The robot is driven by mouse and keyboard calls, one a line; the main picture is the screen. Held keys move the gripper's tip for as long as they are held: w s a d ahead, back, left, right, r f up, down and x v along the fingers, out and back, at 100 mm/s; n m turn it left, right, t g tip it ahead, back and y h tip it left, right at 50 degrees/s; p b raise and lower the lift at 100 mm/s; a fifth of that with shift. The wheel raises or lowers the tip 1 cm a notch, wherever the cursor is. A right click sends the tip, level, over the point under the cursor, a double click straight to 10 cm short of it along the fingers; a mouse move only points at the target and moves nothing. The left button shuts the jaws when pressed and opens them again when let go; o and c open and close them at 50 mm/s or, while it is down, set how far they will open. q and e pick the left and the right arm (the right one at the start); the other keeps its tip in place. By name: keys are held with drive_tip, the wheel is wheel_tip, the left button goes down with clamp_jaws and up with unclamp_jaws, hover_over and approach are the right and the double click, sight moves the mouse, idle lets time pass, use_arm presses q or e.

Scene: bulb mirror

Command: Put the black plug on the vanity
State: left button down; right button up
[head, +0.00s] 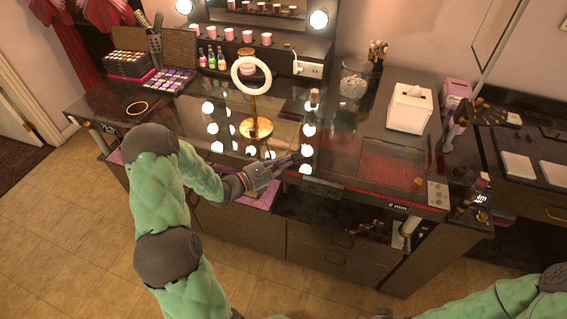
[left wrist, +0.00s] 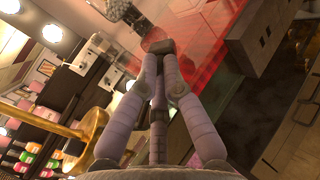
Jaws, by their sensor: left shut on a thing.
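My left gripper (head: 297,159) reaches over the front edge of the vanity (head: 345,183). In the left wrist view its fingers (left wrist: 160,55) close together on a small dark block (left wrist: 161,46), which looks like the black plug. The plug is too small and dark in the head view to make out clearly against the vanity. The fingertips are just above the dark glassy top, left of the red-lit panel (head: 385,164); I cannot tell whether the plug touches anything. My right arm shows only at the lower right; its gripper is out of view.
A ring light (head: 251,75) on a gold base (head: 256,128) stands left of the gripper. A dark socket strip (head: 320,188) is on the vanity's front edge. A white tissue box (head: 409,108) and a glass jar (head: 354,80) stand further back right.

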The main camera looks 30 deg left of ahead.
use_arm(q)
drive_tip(key=shift+f, duration=0.2)
drive_tip(key=c, duration=1.7)
unclamp_jaws()
drive_tip(key=shift+o, duration=0.2)
